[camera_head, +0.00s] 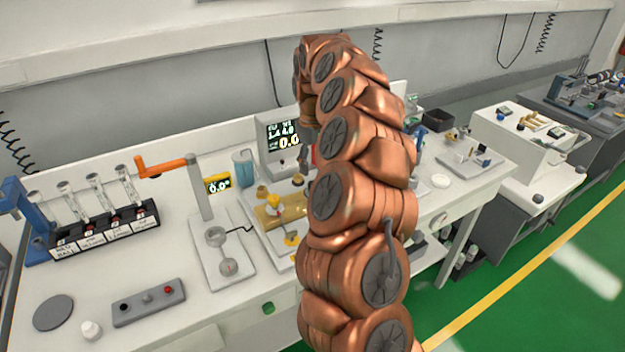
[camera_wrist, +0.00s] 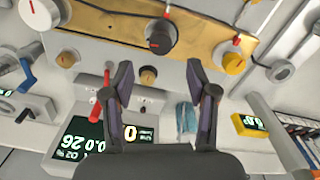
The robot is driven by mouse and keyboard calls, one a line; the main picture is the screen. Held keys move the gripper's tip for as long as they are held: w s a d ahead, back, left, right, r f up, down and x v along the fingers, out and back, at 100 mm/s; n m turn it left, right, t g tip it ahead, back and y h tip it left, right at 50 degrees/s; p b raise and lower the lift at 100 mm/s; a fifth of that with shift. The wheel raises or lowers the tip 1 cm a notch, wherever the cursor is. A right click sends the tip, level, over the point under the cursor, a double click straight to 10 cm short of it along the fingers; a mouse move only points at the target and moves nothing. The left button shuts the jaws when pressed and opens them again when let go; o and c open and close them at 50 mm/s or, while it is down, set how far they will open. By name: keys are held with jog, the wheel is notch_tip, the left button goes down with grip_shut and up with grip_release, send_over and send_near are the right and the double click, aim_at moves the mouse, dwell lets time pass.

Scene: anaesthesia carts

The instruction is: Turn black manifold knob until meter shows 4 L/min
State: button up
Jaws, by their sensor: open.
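The black knob (camera_wrist: 161,38) with a red pointer mark sits on the brass manifold (camera_wrist: 112,18) in the wrist view. My gripper (camera_wrist: 160,68) is open and empty. Its two fingers point toward the manifold, with the black knob just beyond their tips in the picture, apart from them. White (camera_wrist: 40,12) and yellow (camera_wrist: 234,63) knobs flank the black one. The meter (camera_head: 281,134) stands behind the manifold (camera_head: 284,211) in the head view. It reads 4.0 in small figures and 0.0 in large yellow ones. My arm hides my gripper in the head view.
A small brass-coloured knob (camera_wrist: 148,75) shows between my fingers. A yellow meter (camera_head: 217,183), an orange-handled stand (camera_head: 200,192) and a blue beaker (camera_head: 243,168) stand left of the manifold. A vial rack (camera_head: 105,232) is farther left. The bench's front left has some free room.

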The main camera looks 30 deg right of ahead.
aim_at(313, 181)
notch_tip(313, 181, down, 7)
jog(key=shift+r+p, duration=0.2)
jog(key=shift+p, duration=0.65)
jog(key=shift+c, duration=0.4)
grip_shut()
